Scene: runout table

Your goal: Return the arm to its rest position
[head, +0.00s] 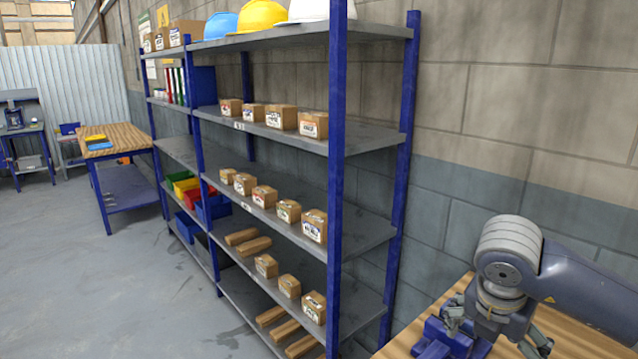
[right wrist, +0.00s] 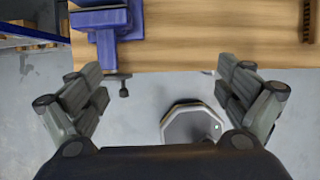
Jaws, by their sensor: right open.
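My right arm (head: 590,285) comes in from the right in the head view and bends down over a wooden workbench. My right gripper (head: 497,335) is low beside a blue vise (head: 445,341). In the right wrist view the right gripper (right wrist: 160,72) has its fingers spread wide, with nothing between them. The gripper hangs by the bench's edge, and the vise (right wrist: 105,25) is beyond the left finger. My left gripper is not in view.
The wooden workbench (right wrist: 220,35) has much bare top. A blue-framed shelf rack (head: 337,170) with boxes and helmets stands left of the arm. A block wall (head: 500,120) is behind. Another wooden table (head: 115,140) stands far left. The grey floor (head: 120,290) at front left is clear.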

